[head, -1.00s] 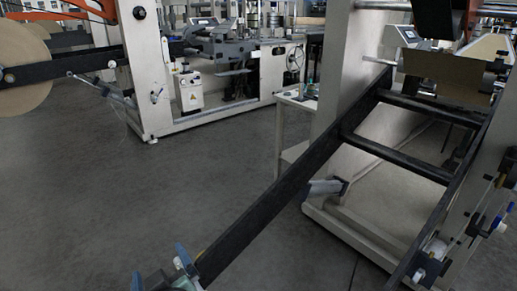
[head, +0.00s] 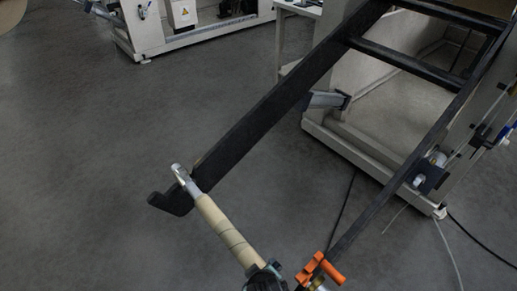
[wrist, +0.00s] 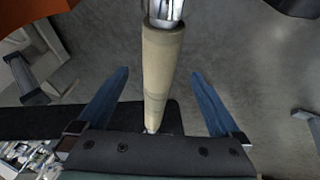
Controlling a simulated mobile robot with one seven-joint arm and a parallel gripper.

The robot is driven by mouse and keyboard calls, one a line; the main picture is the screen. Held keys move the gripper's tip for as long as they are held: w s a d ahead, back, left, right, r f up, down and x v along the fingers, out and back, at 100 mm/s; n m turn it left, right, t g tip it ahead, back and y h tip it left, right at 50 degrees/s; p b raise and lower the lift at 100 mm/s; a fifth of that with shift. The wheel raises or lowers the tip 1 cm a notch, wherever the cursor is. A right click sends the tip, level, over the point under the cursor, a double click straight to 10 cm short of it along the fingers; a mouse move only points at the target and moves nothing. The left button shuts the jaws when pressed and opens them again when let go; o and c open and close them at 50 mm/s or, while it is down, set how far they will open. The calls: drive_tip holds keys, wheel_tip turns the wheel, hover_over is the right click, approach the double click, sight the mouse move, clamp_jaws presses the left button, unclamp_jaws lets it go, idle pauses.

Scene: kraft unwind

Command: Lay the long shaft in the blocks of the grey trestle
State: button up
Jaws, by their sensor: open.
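A long shaft (head: 228,232) with a tan, banded sleeve and a bare metal end slants across the lower middle of the head view. Its metal end lies at the hooked tip of a long black machine arm (head: 255,122); I cannot tell how it is seated. In the wrist view the tan shaft (wrist: 160,65) runs down the middle between the blue fingers of my gripper (wrist: 158,76). The gripper is open, with clear gaps on both sides of the shaft. I cannot make out the grey trestle in either view.
A second black arm (head: 400,185) runs parallel on the right, beside an orange handle-like part (head: 318,268). The pale machine frame (head: 375,150) stands behind, with cables on the floor at right. The grey floor (head: 95,185) at left is clear.

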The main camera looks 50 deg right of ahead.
drive_tip(key=b+x, duration=0.3)
drive_tip(key=x, duration=0.6)
drive_tip(key=shift+w+d, duration=0.1)
clamp_jaws()
unclamp_jaws()
drive_tip(key=p+v, duration=0.5)
drive_tip(key=v, duration=0.8)
